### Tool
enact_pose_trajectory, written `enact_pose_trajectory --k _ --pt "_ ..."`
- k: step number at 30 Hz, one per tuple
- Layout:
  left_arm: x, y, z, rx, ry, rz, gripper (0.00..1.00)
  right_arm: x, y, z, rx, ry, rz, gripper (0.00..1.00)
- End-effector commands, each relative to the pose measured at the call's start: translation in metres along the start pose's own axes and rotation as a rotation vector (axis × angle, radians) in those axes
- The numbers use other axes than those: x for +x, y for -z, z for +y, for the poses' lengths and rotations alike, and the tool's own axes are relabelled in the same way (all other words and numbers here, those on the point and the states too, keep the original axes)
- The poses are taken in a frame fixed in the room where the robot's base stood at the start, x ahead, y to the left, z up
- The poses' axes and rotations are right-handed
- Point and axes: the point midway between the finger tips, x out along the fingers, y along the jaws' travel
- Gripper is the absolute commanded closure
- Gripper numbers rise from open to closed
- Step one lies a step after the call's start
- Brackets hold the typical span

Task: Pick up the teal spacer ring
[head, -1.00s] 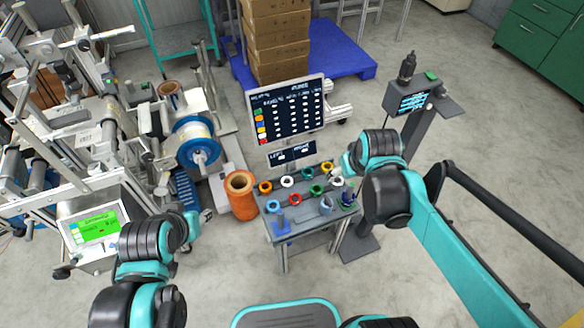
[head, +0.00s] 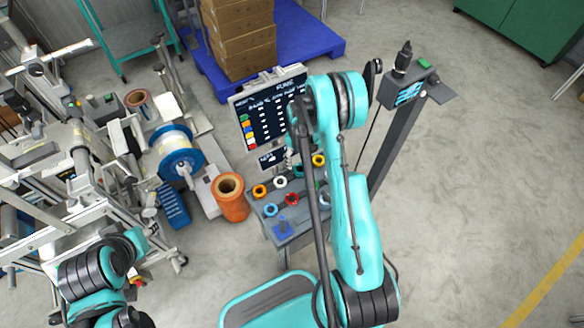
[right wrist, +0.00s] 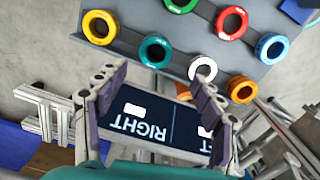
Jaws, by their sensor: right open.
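The teal spacer ring (right wrist: 155,50) lies on the grey table, in the row nearest the screen, between a white ring and a yellow one. In the head view the teal ring (head: 298,171) is partly covered by my right arm. My right gripper (right wrist: 156,82) is open and empty, fingers spread. In the right wrist view the ring shows just beyond the fingertips, with a gap between, and the screen's RIGHT label shows between the fingers. In the head view my right gripper is mostly hidden by its arm. My left arm is at the lower left; its fingers are unclear.
A white ring (right wrist: 203,68), yellow ring (right wrist: 99,27), red ring (right wrist: 232,22) and blue ring (right wrist: 271,48) lie close by. The upright screen (head: 262,112) stands behind the table. An orange spool (head: 230,196) is left of the table.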

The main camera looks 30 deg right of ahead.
Motion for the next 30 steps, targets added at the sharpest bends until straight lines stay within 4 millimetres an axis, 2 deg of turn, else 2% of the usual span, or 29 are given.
enact_pose_trajectory --k 3,10,17,25,30 --pt "0.006 -0.005 0.000 0.000 0.000 0.000 0.60 0.016 -0.001 0.001 0.000 0.000 -0.001 0.32" --pt "0.016 -0.011 0.000 0.000 0.000 0.000 0.60 0.038 -0.004 0.004 0.002 0.000 0.000 0.32" --pt "0.032 -0.023 0.000 0.000 0.000 0.000 0.60 0.072 -0.008 0.009 0.000 0.000 0.000 0.32" --pt "0.031 -0.022 0.000 0.000 0.000 0.000 0.60 0.075 -0.008 0.008 0.001 0.000 0.001 0.32" --pt "0.031 -0.022 0.000 0.000 0.000 0.000 0.60 0.075 -0.008 0.008 0.001 0.000 0.001 0.77"
